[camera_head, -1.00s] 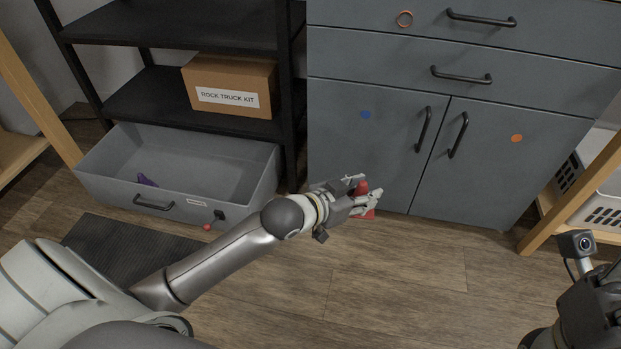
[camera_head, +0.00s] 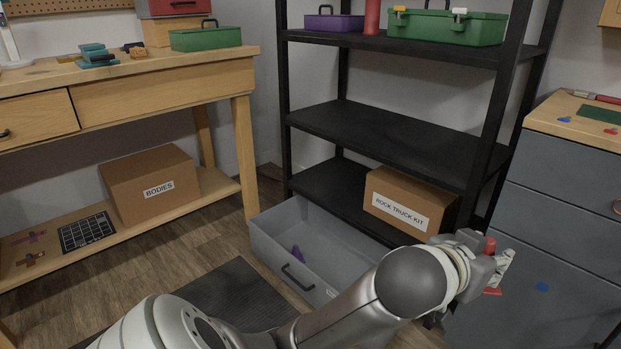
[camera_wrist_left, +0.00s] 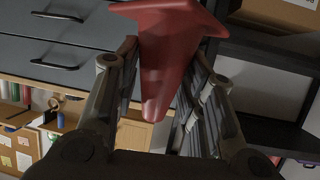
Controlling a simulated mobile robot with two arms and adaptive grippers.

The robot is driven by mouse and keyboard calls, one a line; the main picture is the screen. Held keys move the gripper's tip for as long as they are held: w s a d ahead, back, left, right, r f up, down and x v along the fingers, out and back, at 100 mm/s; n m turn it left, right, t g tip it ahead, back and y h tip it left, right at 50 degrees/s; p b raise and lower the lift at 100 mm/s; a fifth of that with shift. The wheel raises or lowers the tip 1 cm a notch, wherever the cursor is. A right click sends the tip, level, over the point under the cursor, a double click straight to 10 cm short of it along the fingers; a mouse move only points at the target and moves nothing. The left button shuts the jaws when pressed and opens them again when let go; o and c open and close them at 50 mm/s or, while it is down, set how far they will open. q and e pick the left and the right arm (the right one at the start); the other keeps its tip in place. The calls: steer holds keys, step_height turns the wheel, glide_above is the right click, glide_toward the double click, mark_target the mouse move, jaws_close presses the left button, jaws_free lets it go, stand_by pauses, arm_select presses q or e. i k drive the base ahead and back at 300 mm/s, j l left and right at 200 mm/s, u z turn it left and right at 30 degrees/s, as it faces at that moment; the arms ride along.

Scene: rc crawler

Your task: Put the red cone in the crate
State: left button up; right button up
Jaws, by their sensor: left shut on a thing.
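The red cone (camera_head: 490,246) is between the fingers of my left gripper (camera_head: 486,264), at the right of the head view, in front of the blue-grey cabinet. In the left wrist view the cone (camera_wrist_left: 165,55) fills the space between the two fingers (camera_wrist_left: 160,85), its tip toward the camera and its wide base away. The gripper is shut on it and holds it up off the floor. The grey crate (camera_head: 345,240) stands on the floor at the foot of the black shelf, left of the gripper. A small purple object (camera_head: 298,254) lies in it. My right gripper is out of view.
A cardboard box labelled ROCK TRUCK KIT (camera_head: 408,203) sits on the lowest shelf behind the crate. A wooden workbench (camera_head: 165,85) stands at the left. A dark mat (camera_head: 215,300) lies in front of the crate. The cabinet (camera_head: 540,290) is at the right.

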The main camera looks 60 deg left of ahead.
mark_target(323, 274)
steer(key=i+j+u, duration=0.1)
steer(key=u, duration=0.25)
steer(key=i+u, duration=0.4)
steer(key=u, duration=0.25)
steer(key=i, duration=0.55)
